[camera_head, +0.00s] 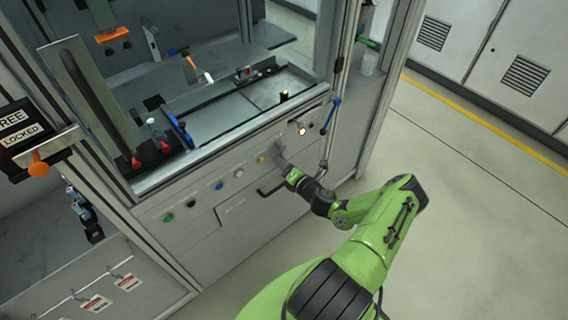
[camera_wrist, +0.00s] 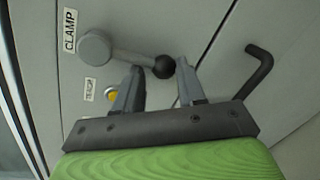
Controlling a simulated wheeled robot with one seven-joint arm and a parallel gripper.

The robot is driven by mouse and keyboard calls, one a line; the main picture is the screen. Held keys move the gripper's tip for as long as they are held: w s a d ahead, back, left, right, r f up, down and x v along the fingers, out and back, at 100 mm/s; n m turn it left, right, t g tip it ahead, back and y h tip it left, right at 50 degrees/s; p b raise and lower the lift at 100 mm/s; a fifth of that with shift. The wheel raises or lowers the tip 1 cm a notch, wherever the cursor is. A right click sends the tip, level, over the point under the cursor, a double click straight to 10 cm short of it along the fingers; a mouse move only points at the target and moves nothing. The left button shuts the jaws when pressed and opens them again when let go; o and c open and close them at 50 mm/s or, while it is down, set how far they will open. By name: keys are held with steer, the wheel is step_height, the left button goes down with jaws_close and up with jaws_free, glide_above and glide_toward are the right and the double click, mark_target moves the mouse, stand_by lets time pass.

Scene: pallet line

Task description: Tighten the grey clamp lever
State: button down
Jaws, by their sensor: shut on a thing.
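The grey clamp lever (camera_wrist: 128,56) shows in the wrist view on the grey panel, beside a "CLAMP" label (camera_wrist: 69,31). Its round grey hub is at the left, and its arm runs right and slightly down to a black ball knob (camera_wrist: 164,68). My gripper (camera_wrist: 160,74) is shut on the knob end, with one finger on each side of it. In the head view my gripper (camera_head: 283,160) is at the front panel of the machine. There the gripper hides most of the lever, so its angle cannot be told from that view.
A black bent handle (camera_wrist: 262,68) sticks out right of my gripper. A yellow button (camera_wrist: 111,94) sits below the lever's hub. In the head view, a blue-gripped lever (camera_head: 331,115) is up and right, and several coloured buttons line the panel at left. The floor at right is clear.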

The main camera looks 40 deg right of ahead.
steer(key=shift+w+d+r, duration=0.1)
steer(key=shift+d+r, duration=0.15)
steer(key=shift+r, duration=0.1)
steer(key=c, duration=0.6)
jaws_free()
steer(key=shift+f, duration=0.15)
steer(key=shift+a, duration=0.1)
steer(key=s+r, duration=0.1)
steer(key=s, duration=0.4)
steer(key=s+p, duration=0.1)
steer(key=s, duration=0.4)
steer(key=s+a+r+p, duration=0.1)
steer(key=s, duration=0.4)
steer(key=shift+s+r, duration=0.3)
